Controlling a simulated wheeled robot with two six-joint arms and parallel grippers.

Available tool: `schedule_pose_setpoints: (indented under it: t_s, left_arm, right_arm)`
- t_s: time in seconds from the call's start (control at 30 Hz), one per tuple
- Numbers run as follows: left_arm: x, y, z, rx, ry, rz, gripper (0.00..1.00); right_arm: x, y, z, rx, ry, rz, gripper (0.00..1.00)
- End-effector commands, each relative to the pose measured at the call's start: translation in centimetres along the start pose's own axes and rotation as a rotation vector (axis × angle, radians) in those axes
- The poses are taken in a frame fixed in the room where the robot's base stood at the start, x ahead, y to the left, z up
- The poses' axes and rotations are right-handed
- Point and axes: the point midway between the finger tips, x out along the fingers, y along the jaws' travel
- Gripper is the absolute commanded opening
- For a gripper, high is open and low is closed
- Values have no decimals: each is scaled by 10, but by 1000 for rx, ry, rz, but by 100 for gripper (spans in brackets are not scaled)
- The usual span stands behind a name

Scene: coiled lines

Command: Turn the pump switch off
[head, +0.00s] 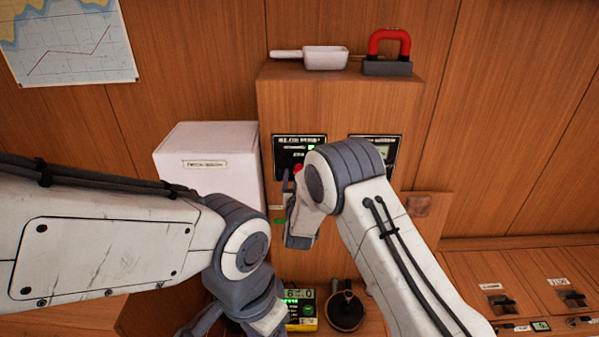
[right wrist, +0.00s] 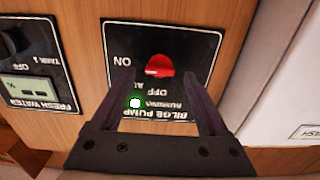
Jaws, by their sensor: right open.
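The bilge pump panel (head: 287,138) is a black plate on the wooden cabinet front; it shows upside down in the right wrist view (right wrist: 208,50). It has ON, OFF and AUTO lettering, a red switch (right wrist: 159,66) and a lit green lamp (right wrist: 135,102). The red switch also shows in the head view (head: 298,168), partly hidden by my right arm. My right gripper (head: 288,187) is open and empty, with its fingers in front of the panel on both sides of the switch. I cannot tell whether they touch it. My left gripper (head: 232,322) is low, partly cut off at the bottom edge.
A fresh water panel (right wrist: 35,80) is beside the pump panel. A white box (head: 208,165) stands left of the cabinet. A yellow meter (head: 302,310) and dark round object (head: 345,310) are below.

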Motion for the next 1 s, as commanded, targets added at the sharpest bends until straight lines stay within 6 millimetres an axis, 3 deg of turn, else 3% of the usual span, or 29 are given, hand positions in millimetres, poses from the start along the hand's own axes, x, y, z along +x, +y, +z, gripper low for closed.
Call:
schedule_pose_setpoints:
  t_s: [0.37, 0.4, 0.6, 1.0]
  left_arm:
    - [-2, 0, 0, 0, 0, 0, 62]
    - [-2, 0, 0, 0, 0, 0, 62]
    - [-2, 0, 0, 0, 0, 0, 62]
    - [5, 0, 0, 0, 0, 0, 62]
  right_arm:
    - [8, 0, 0, 0, -1, 0, 78]
    - [8, 0, 0, 0, -1, 0, 74]
    - [8, 0, 0, 0, -1, 0, 0]
    - [8, 0, 2, -67, 0, 1, 0]
